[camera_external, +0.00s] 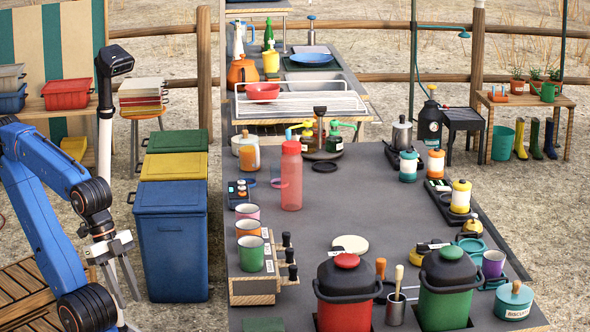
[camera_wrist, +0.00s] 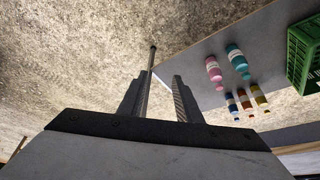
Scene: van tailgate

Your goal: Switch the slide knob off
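No part is marked as the slide knob, so I cannot tell for sure which one it is. Several black knobs (camera_external: 290,255) stick out from the right side of a low wooden box (camera_external: 253,292) with mugs on it. A small dark panel (camera_external: 240,192) with coloured buttons lies behind the mugs. My gripper (camera_external: 128,292) hangs at the lower left, fingers down, left of the counter and apart from these parts. In the wrist view its two fingers (camera_wrist: 168,90) are spread with nothing between them. No knob can be made out in that view.
The grey counter (camera_external: 350,212) holds a red bottle (camera_external: 291,178), a red canister (camera_external: 347,300) and a green canister (camera_external: 447,300). A blue bin (camera_external: 170,245) stands between my arm and the counter. The wrist view shows small bottles (camera_wrist: 237,58) and a green crate (camera_wrist: 303,52).

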